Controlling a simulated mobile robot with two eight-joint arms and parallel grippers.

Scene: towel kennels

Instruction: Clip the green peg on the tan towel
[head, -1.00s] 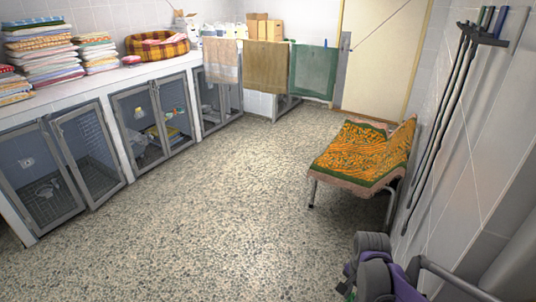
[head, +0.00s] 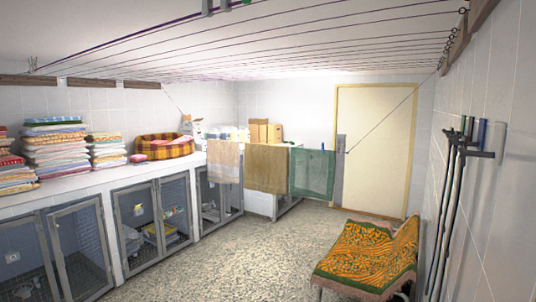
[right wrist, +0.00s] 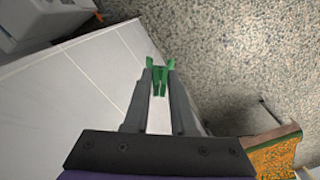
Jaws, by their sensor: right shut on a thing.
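The tan towel (head: 267,170) hangs in the middle of three towels at the back of the room, between a paler beige-pink towel (head: 224,161) and a green towel (head: 312,175). In the right wrist view my right gripper (right wrist: 160,68) is shut on the green peg (right wrist: 160,78), which sticks out between its fingertips. My left gripper is in neither view.
Several dark lines (head: 290,40) run under the ceiling. A chair with an orange-green cloth (head: 362,258) stands at right, near wall-hung poles (head: 455,200). Mesh-door kennels (head: 140,232) line the left under a counter with towel stacks (head: 55,150). The floor (head: 215,262) between is clear.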

